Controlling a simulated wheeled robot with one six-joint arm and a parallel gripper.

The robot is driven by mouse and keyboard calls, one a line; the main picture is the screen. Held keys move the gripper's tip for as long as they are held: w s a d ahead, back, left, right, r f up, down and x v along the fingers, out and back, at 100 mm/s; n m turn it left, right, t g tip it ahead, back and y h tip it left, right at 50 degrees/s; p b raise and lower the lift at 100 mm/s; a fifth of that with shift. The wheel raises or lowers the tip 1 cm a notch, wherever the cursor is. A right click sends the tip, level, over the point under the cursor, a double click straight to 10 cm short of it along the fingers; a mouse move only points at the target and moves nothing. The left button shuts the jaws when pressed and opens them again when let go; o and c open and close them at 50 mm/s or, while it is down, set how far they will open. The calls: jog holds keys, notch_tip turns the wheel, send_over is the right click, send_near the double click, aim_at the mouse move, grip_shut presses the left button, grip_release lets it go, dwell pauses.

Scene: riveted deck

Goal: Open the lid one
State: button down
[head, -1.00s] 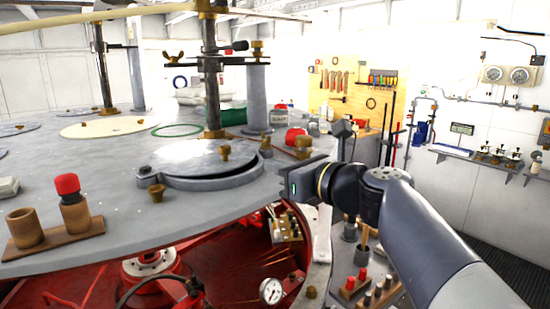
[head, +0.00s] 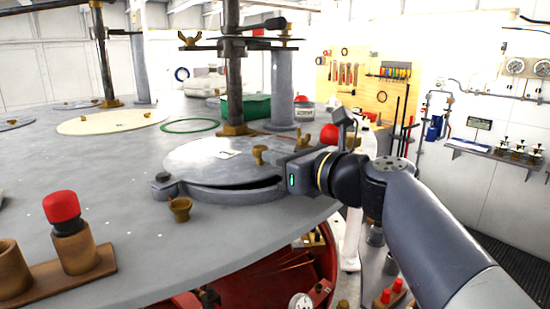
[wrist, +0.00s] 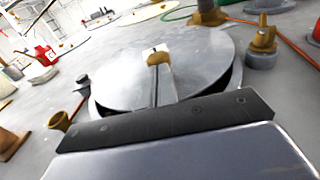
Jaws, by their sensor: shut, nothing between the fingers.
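The round grey metal lid (head: 205,160) lies on a raised ring (head: 230,193) on the deck. A brass knob (head: 259,153) stands on its right side, and a hinge lug (head: 162,183) is at its left. A dark gap shows between lid and ring, wider towards the right, so the lid sits slightly tilted. My gripper (head: 284,165) is at the lid's right edge. In the wrist view my shut fingers (wrist: 163,88) appear in front of the brass knob (wrist: 158,57), with nothing between them. I cannot tell whether they touch the knob or lid (wrist: 120,80).
A brass cup (head: 180,207) stands in front of the lid. A post with a brass foot (head: 235,130) rises behind it. The deck edge curves below my gripper. The deck left of the lid is mostly clear.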

jog(key=shift+s, duration=0.1)
jog(key=shift+w+a+n+g+y+p, duration=0.2)
jog(key=shift+w+n+g+y+p, duration=0.2)
jog(key=shift+w+n+g+y, duration=1)
jog(key=shift+n+g, duration=0.1)
jog(key=shift+g, duration=0.2)
